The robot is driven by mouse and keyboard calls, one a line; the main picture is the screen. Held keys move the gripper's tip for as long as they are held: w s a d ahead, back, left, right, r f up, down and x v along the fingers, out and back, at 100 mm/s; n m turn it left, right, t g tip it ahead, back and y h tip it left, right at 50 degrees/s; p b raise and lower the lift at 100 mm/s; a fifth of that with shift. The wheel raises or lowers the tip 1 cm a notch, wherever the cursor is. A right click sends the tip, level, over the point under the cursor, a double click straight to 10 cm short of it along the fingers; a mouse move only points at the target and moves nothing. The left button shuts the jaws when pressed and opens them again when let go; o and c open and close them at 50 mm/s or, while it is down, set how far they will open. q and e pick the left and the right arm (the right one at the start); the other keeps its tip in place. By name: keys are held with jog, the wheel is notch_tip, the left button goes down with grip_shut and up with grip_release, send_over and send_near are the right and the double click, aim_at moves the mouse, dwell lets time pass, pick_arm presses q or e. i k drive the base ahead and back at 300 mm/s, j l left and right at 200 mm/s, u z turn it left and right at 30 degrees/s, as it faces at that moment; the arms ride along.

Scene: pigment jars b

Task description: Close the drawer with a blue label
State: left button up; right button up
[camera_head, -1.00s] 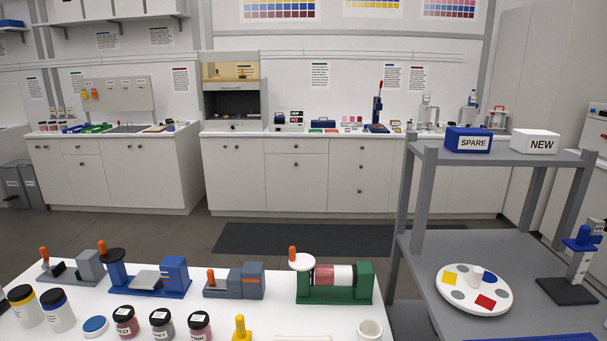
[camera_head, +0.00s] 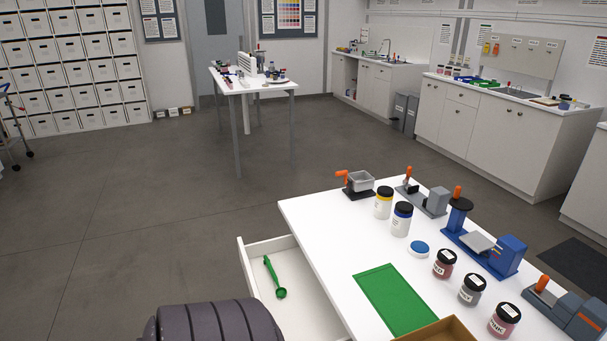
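An open white drawer (camera_head: 255,246) sticks out from the left side of the white table (camera_head: 318,220) in the head view. A green scoop (camera_head: 273,276) lies in it. The drawer's near part is partly hidden and cut off by the bottom edge. I see no blue label on the parts of the drawer that show; its outer front faces away from me. Neither of my grippers is in view.
Open grey floor (camera_head: 150,210) lies left of the drawer. Another white table (camera_head: 245,85) stands farther back.

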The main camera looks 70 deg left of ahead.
aim_at(306, 313)
jog(key=u, duration=0.5)
jog(key=k+u, duration=0.1)
jog(key=u, duration=0.35)
jog(key=l+u, duration=0.1)
jog(key=u, duration=0.9)
jog(key=k+u, duration=0.1)
jog(key=u, duration=0.35)
